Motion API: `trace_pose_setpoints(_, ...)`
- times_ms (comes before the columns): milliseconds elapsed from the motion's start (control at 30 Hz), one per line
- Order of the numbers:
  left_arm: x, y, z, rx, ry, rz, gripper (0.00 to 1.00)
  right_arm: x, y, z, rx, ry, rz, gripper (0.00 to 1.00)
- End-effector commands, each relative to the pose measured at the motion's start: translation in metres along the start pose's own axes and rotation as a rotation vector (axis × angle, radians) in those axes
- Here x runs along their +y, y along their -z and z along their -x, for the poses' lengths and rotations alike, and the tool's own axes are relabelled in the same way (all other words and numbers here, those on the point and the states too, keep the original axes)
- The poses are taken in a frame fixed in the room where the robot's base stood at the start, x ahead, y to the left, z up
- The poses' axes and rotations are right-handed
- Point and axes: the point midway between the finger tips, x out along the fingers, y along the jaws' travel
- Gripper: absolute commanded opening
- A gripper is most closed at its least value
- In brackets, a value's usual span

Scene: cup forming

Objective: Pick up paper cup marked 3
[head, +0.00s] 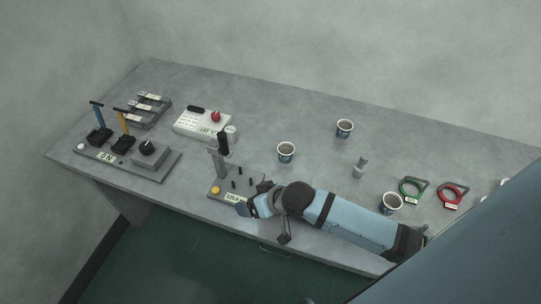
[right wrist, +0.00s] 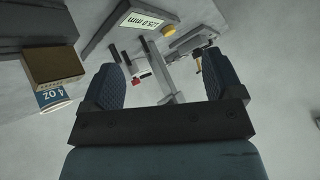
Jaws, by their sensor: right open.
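Three paper cups with dark contents stand upright on the grey table: one near the middle (head: 286,153), one farther back (head: 344,129) and one at the front right (head: 391,204). I cannot read a number on any of them. My right gripper (head: 246,207) is at the table's front edge, beside the gauge stand and to the front left of the middle cup. In the right wrist view its two fingers (right wrist: 165,82) are apart with nothing held between them. My left gripper is not in view.
The gauge stand (head: 219,166) with a small display is close to my right gripper. A white control box (head: 202,122) and a lever panel (head: 125,150) are left. Green (head: 412,190) and red (head: 452,195) rings lie right. A grey cylinder (head: 360,168) stands between cups.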

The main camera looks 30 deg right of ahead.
Motion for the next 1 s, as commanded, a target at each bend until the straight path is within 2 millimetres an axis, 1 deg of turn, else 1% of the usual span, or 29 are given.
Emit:
trace_pose_setpoints(267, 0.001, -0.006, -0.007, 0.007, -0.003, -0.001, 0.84, 0.017, 0.026, -0.007, -0.085, -0.034, -0.046, 0.86)
trace_pose_setpoints(367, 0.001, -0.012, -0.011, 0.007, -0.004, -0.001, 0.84, 0.029, 0.039, -0.008, -0.131, -0.069, -0.075, 0.86)
trace_pose_setpoints(467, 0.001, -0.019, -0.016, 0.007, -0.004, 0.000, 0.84, 0.050, 0.059, -0.004, -0.190, -0.139, -0.120, 0.86)
trace_pose_setpoints(567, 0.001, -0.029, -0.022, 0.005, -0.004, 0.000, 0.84, 0.080, 0.082, 0.007, -0.251, -0.252, -0.188, 0.86)
trace_pose_setpoints(600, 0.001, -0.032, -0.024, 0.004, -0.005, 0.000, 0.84, 0.092, 0.090, 0.013, -0.272, -0.303, -0.218, 0.86)
trace_pose_setpoints(700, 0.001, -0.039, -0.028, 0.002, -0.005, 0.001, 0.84, 0.120, 0.110, 0.033, -0.306, -0.422, -0.295, 0.86)
trace_pose_setpoints(800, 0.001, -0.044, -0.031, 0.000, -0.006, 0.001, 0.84, 0.141, 0.124, 0.051, -0.322, -0.520, -0.361, 0.86)
trace_pose_setpoints(900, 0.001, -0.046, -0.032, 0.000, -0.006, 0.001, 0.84, 0.153, 0.132, 0.063, -0.329, -0.582, -0.405, 0.86)
trace_pose_setpoints(1000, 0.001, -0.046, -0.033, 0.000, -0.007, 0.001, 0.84, 0.160, 0.134, 0.066, -0.333, -0.608, -0.426, 0.86)
